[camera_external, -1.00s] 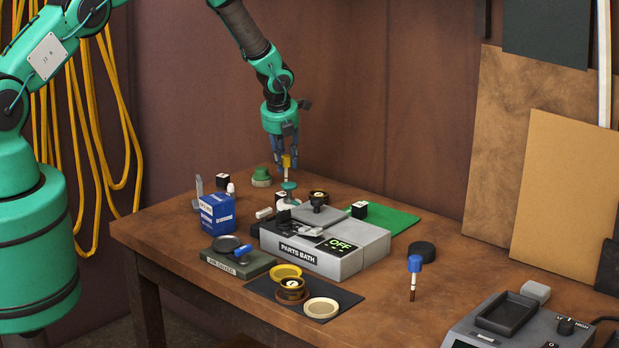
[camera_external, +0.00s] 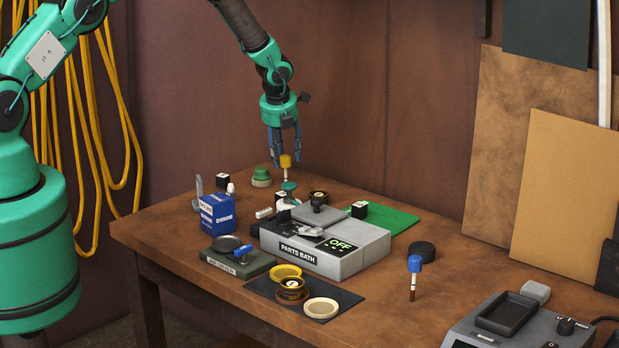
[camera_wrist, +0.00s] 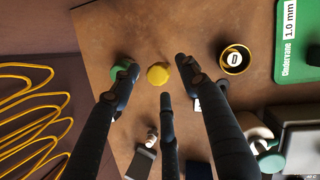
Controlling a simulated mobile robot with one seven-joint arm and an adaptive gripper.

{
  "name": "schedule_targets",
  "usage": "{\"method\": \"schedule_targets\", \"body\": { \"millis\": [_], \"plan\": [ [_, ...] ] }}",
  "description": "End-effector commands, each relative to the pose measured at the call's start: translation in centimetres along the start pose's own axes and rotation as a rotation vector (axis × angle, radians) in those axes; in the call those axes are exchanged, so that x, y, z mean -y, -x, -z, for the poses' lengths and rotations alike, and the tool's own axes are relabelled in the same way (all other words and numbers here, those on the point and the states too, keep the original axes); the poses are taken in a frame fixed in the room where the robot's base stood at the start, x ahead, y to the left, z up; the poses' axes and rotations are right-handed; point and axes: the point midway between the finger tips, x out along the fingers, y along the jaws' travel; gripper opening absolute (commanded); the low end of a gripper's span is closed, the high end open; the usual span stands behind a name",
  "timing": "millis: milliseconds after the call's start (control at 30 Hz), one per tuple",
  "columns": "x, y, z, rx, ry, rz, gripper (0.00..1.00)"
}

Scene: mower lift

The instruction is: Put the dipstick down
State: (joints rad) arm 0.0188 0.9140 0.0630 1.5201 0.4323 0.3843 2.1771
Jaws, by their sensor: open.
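A dipstick with a yellow cap (camera_external: 285,160) and a pale stem stands upright behind the parts bath; its lower end is hidden behind a dark green knob (camera_external: 289,186). In the wrist view the yellow cap (camera_wrist: 158,75) shows from above, between my spread fingers. My gripper (camera_external: 285,154) is open and empty, pointing down just above the cap. A second dipstick, with a blue cap (camera_external: 415,263), stands upright alone on the right of the workbench (camera_external: 385,310).
The grey parts bath (camera_external: 312,262) reads OFF. A blue box (camera_external: 217,214), a green mat (camera_external: 400,220) and a black mat (camera_external: 250,284) with rings lie around it. A green round piece (camera_external: 261,177) stands left of my gripper. The right-back bench is mostly clear.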

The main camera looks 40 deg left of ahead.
Motion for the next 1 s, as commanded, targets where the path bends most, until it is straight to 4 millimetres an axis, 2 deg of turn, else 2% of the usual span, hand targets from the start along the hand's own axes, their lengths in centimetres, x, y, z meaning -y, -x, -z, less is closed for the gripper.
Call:
{"method": "schedule_targets", "body": {
  "millis": [600,800,1000],
  "plan": [
    [0.1,7.7,0.0,0.002,0.000,0.002,0.45],
    [0.0,9.1,0.0,0.000,0.001,0.000,0.45],
    [0.0,9.6,0.1,-0.001,0.000,0.000,0.45]
  ]
}}
